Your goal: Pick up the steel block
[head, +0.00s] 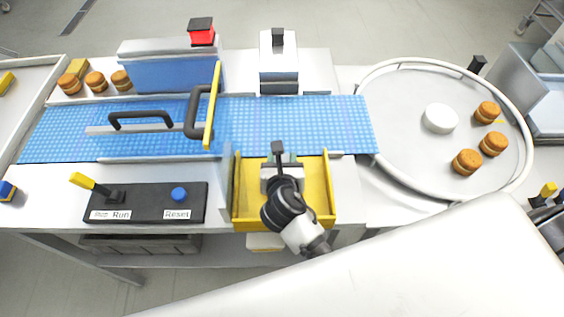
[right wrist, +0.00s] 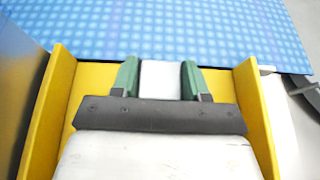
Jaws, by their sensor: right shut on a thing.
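The steel block (right wrist: 160,80) shows in the right wrist view as a pale, plain block between the two green fingers. My right gripper (right wrist: 160,82) is shut on it, with a finger at each side. In the head view my right gripper (head: 281,172) is over the yellow tray (head: 327,190), which is open at the top and stands in front of the blue belt. There my wrist and hand cover most of the block, and I cannot make it out clearly. My left gripper is not in view.
The blue belt (head: 300,125) runs behind the tray. A yellow-edged gate (head: 213,105) stands over it. The control panel (head: 145,203) with Run lever and Reset button is at left. A round table (head: 405,160) at right carries several filled rounds (head: 467,162) and a white disc (head: 440,118).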

